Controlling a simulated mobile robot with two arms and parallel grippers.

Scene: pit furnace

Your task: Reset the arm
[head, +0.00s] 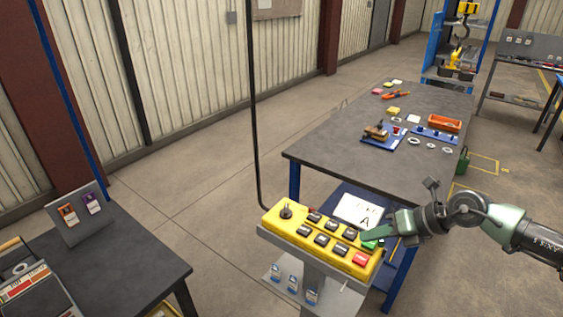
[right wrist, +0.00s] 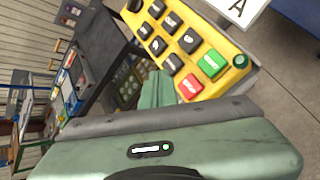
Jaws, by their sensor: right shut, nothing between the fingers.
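My right arm comes in from the right in the head view. Its green gripper (head: 377,235) is shut and empty, with its tip by the right end of a yellow control box (head: 272,222). In the head view the tip overlaps the area of the green button (head: 369,245); I cannot tell whether they touch. In the right wrist view the shut fingers (right wrist: 156,90) show in front of the box, apart from the green button (right wrist: 211,64) and the red button (right wrist: 190,87). My left gripper is not in view.
The box stands on a grey pedestal (head: 315,268) with several tags. A white sheet marked A (head: 356,209) lies behind it. A dark workbench (head: 340,150) with parts and an orange bin (head: 445,123) stands beyond. Another dark table (head: 125,265) is at left. Floor between them is clear.

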